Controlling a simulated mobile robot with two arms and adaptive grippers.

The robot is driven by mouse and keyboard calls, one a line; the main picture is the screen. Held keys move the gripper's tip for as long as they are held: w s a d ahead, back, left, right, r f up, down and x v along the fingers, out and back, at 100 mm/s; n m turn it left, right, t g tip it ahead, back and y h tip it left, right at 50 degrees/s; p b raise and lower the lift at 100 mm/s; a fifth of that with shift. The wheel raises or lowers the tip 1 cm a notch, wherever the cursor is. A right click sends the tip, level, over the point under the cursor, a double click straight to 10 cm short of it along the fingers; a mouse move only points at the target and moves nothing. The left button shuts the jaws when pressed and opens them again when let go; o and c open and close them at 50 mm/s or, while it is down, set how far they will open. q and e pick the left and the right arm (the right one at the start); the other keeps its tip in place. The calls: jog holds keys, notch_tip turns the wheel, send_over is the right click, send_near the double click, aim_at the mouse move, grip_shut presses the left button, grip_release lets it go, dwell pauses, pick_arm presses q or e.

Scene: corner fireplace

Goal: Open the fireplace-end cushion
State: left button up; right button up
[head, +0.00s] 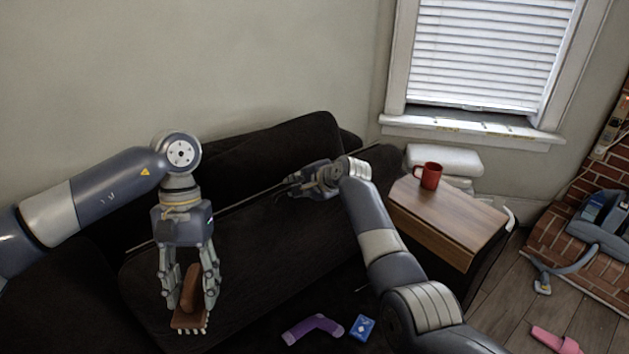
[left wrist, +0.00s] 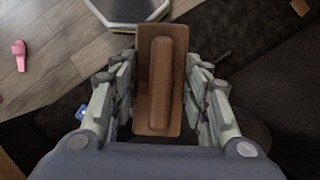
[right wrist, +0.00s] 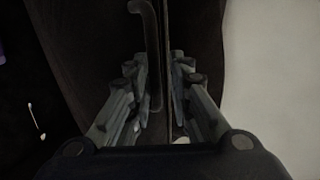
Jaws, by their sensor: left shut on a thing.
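The dark sofa (head: 250,255) runs along the wall, its right end toward the fireplace side. A thin line runs along the back of its seat. My right gripper (head: 290,188) is at the rear of the seat, toward the right end. In the right wrist view, a dark curved strap or handle (right wrist: 150,50) and a straight cushion edge (right wrist: 180,40) lie between its fingers (right wrist: 160,85). I cannot tell whether they grip it. My left gripper (head: 190,300) is shut on a brown brush (head: 190,290) with pale bristles, above the sofa front; the brush also shows in the left wrist view (left wrist: 160,85).
A wooden tray table (head: 450,225) with a red mug (head: 428,175) stands at the sofa's right end. A purple bent object (head: 312,329) and blue box (head: 362,327) lie near the front. A pink object (head: 556,340) is on the floor beside the brick hearth (head: 575,235).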

pick_arm(q)
jog(key=shift+s, duration=0.1)
pick_arm(e)
jog(key=v, duration=1)
